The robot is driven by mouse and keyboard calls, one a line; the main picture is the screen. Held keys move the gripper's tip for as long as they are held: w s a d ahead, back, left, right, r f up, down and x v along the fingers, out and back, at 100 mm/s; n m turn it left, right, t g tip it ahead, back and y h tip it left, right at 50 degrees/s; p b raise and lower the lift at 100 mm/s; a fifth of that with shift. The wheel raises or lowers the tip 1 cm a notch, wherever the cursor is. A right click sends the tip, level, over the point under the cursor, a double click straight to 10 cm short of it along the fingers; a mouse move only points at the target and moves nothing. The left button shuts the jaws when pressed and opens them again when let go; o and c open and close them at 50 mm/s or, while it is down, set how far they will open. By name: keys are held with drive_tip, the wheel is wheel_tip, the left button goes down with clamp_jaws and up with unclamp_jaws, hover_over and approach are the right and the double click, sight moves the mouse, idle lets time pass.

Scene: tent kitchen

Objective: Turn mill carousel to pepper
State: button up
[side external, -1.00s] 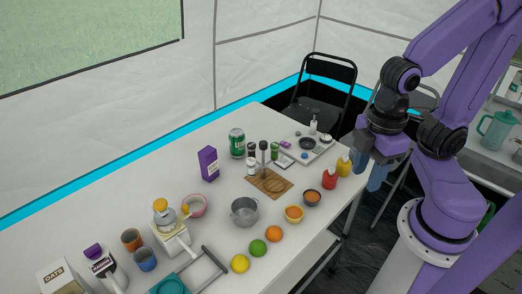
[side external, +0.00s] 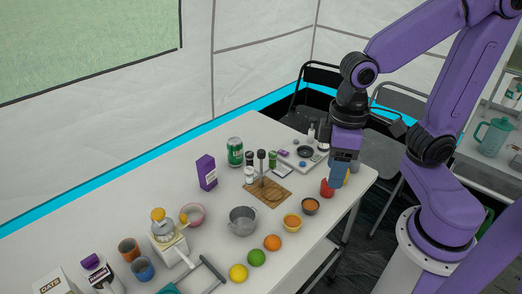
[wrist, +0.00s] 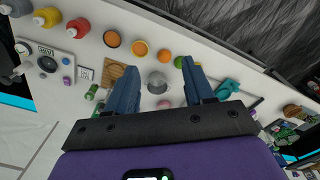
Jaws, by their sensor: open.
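The likely mill carousel is a small group of mills around a dark upright post (side external: 262,160) beside a wooden board (side external: 276,196). A dark mill (side external: 249,158), a green one (side external: 273,159) and a white one (side external: 249,175) stand close together there. Labels are too small to read, so I cannot tell which is pepper. In the wrist view, the board (wrist: 113,73) lies left of my fingers, partly covered. My gripper (side external: 339,184) points down to the right of the carousel, apart from it, beside the red bottle. Its blue fingers (wrist: 157,75) are apart and empty.
A red bottle (side external: 326,189) and a yellow bottle (side external: 347,177), partly hidden, stand by my fingers. Bare table (side external: 215,240) lies at the front left.

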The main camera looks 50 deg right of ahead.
drive_tip(key=w+a+r+m, duration=0.1)
drive_tip(key=w+a+m, duration=0.1)
drive_tip(key=w+m, duration=0.65)
drive_tip(key=r+m, duration=0.2)
drive_tip(key=m, duration=2.3)
hover_over(261, 151)
wheel_tip(261, 151, down, 18)
drive_tip(key=shift+r, duration=0.25)
clamp_jaws()
